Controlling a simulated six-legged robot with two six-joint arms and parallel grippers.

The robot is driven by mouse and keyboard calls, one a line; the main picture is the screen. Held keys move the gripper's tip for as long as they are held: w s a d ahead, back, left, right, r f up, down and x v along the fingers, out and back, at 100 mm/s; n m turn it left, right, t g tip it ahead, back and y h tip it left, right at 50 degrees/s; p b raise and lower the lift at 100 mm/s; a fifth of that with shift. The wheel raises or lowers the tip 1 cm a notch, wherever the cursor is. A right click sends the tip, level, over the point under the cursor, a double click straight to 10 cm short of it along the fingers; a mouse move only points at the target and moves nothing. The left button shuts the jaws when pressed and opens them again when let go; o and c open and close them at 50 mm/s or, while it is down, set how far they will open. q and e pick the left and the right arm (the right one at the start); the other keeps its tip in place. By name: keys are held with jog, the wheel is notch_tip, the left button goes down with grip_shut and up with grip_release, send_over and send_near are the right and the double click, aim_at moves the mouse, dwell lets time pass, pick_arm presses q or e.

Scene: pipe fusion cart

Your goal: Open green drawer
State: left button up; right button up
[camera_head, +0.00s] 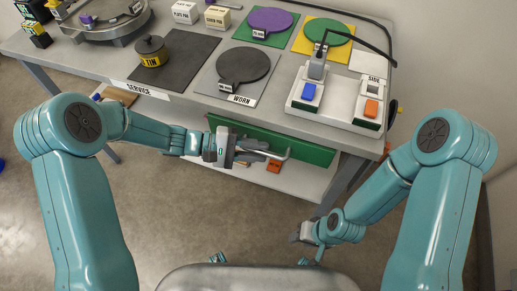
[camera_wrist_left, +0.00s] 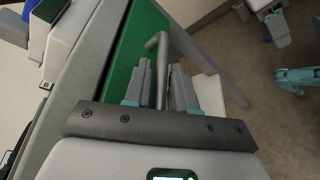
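The green drawer (camera_head: 312,151) sits under the front edge of the bench, its long front facing me. Its grey bar handle (camera_head: 283,156) sticks out from the front. My left gripper (camera_head: 252,151) is at the handle, its fingers on either side of the bar. In the left wrist view, the handle (camera_wrist_left: 162,48) runs down between the fingertips of my left gripper (camera_wrist_left: 162,84), with narrow gaps seeming to show beside it.
The bench top (camera_head: 283,116) holds a tin (camera_head: 151,50), a worn black disc (camera_head: 243,66), green and purple discs, and a switch unit (camera_head: 322,90). A lower shelf (camera_head: 235,167) with an orange item (camera_head: 274,165) lies under the drawer. The floor before the bench is clear.

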pick_arm(q)
jog(key=shift+d+f, duration=0.1)
jog(key=shift+d, duration=0.25)
grip_shut()
